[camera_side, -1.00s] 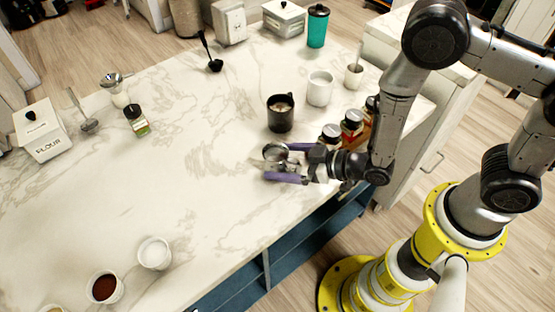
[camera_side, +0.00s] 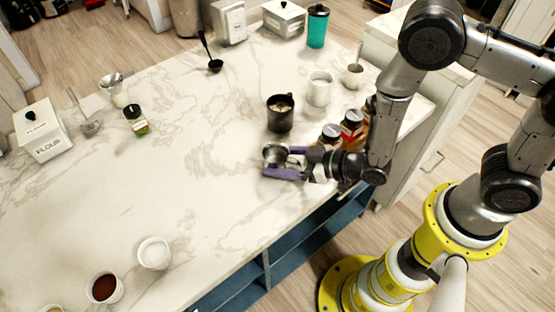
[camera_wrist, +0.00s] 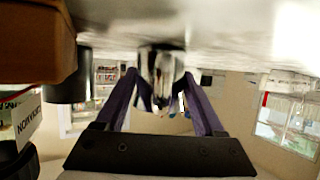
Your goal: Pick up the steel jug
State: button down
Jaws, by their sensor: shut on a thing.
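The steel jug (camera_side: 274,154) is a small shiny metal vessel near the counter's front edge in the side view. My gripper (camera_side: 280,163), with purple fingers, reaches in level from the right and is shut on the jug, one finger on each side. In the wrist view, which is upside down, the jug (camera_wrist: 162,66) sits between the two fingers (camera_wrist: 160,88). It appears to stand on the counter. The fingers hide part of its sides.
A black mug (camera_side: 281,118) stands just behind the jug, with a white mug (camera_side: 319,91) beyond it. Spice jars (camera_side: 351,126) stand close to my wrist on the right. The marble counter (camera_side: 190,150) left of the jug is clear.

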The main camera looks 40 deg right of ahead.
aim_at(271, 151)
jog(key=shift+r, duration=0.15)
jog(key=shift+w+r, duration=0.1)
jog(key=shift+r, duration=0.4)
notch_tip(271, 151, up, 2)
jog(key=shift+r, duration=0.2)
jog(key=s+r, duration=0.1)
jog(key=r, duration=0.1)
jog(key=s+d+r, duration=0.1)
jog(key=s+r, duration=0.1)
jog(key=s+d+r, duration=0.1)
jog(key=shift+s+d+r, duration=0.15)
jog(key=shift+s+r, duration=0.2)
jog(key=shift+r, duration=0.05)
jog(key=v, duration=0.9)
jog(key=shift+s, duration=0.3)
